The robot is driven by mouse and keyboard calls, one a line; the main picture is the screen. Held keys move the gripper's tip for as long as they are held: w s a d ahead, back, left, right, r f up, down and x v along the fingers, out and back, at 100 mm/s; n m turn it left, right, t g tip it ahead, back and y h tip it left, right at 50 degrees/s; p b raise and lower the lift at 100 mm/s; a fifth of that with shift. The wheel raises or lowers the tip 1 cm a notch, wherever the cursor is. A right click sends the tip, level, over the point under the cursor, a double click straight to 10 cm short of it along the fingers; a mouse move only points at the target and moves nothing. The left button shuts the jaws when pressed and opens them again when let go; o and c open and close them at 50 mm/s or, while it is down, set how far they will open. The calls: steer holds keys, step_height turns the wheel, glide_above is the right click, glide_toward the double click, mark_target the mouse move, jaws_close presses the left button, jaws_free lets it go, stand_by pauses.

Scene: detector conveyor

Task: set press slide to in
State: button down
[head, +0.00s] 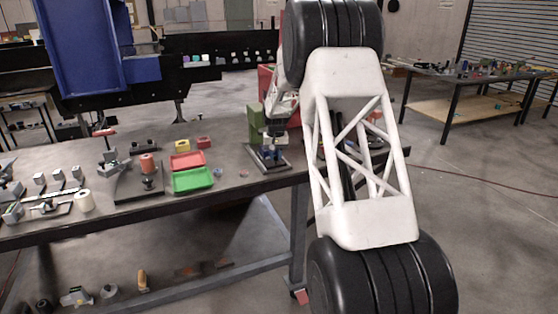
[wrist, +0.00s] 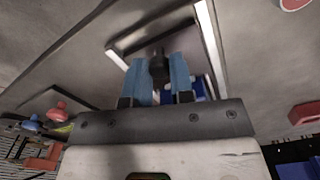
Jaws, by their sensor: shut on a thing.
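The press has a green frame (head: 255,124) and a dark base (head: 282,166) near the right end of the table. In the wrist view, the slide shows as a dark plate (wrist: 150,33) between pale rails, with a black knob (wrist: 158,66) standing up from it. My gripper (wrist: 161,72) has its two blue fingers on either side of the knob, shut on it. In the head view, my gripper (head: 270,154) is low over the press base. The slide itself is mostly hidden there by my gripper, so I cannot tell how far in it sits.
A red tray (head: 187,161) and a green tray (head: 193,180) lie left of the press. Yellow (head: 182,145) and red (head: 204,142) blocks stand behind them. A fixture with a reddish cylinder (head: 147,164) is farther left.

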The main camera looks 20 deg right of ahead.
steer(key=w, duration=0.9)
steer(key=c, duration=1)
jaws_free()
steer(key=shift+r, duration=0.1)
steer(key=shift+r, duration=3.85)
steer(key=shift+s, duration=0.1)
